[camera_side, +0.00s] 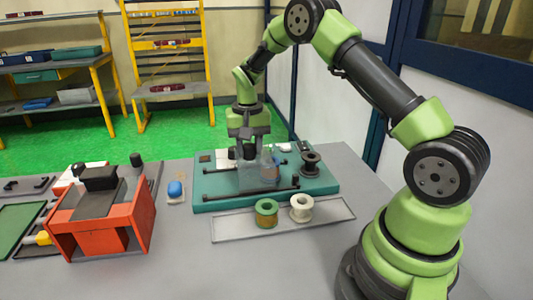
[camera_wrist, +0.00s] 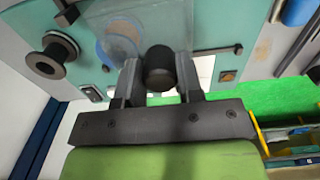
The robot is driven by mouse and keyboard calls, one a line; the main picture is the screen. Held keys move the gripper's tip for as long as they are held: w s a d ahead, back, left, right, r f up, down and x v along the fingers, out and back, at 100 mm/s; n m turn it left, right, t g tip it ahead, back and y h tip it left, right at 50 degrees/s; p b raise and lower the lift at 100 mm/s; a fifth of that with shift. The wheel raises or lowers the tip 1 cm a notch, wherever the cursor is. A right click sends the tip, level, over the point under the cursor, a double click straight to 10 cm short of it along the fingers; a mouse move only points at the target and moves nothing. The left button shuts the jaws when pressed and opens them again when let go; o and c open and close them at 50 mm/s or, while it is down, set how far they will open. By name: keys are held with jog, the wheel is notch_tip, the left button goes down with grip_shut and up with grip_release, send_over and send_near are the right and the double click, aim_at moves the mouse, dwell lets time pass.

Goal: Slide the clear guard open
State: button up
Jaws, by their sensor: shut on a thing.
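The clear guard (camera_side: 250,179) stands on the teal base plate (camera_side: 212,186) in the side view, under my gripper (camera_side: 247,148). In the wrist view the clear guard (camera_wrist: 122,33) is a see-through panel over a round bluish part (camera_wrist: 112,48). My gripper (camera_wrist: 159,75) is shut on a black round knob (camera_wrist: 158,60), which sits between its two fingers by the guard's edge. The fingers hide part of the knob, and how it joins the guard is not clear. The bluish part also shows through the guard in the side view (camera_side: 269,168).
A black spool-like post (camera_side: 311,164) stands on the plate at right. A black rail (camera_side: 266,192) runs along the plate's front. A tray (camera_side: 235,231) with a green spool (camera_side: 266,214) and a cream spool (camera_side: 302,208) lies in front. An orange fixture (camera_side: 105,222) stands at left.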

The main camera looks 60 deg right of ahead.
jog(key=w+a, duration=0.4)
jog(key=shift+w+a, duration=0.2)
jog(key=shift+w, duration=0.1)
jog(key=o, duration=0.7)
jog(key=shift+r, duration=3)
jog(key=shift+a+r, duration=0.1)
jog(key=s+a+r+n+t, duration=0.1)
jog(key=s+a+r+t, duration=0.15)
jog(key=s+r, duration=0.4)
jog(key=s+a+r+n+t, duration=0.1)
jog(key=s+a+r+n, duration=0.15)
jog(key=s+r, duration=0.4)
jog(key=s+a+t, duration=0.1)
jog(key=s, duration=0.3)
jog(key=s+a+r+n+t+y, duration=0.1)
jog(key=s+a, duration=0.1)
jog(key=s, duration=0.3)
jog(key=s+a+t+y, duration=0.1)
jog(key=s, duration=0.4)
jog(key=shift+s+a+r+n+t, duration=0.15)
jog(key=shift+s+a+n+t, duration=0.1)
jog(key=shift+t, duration=0.1)
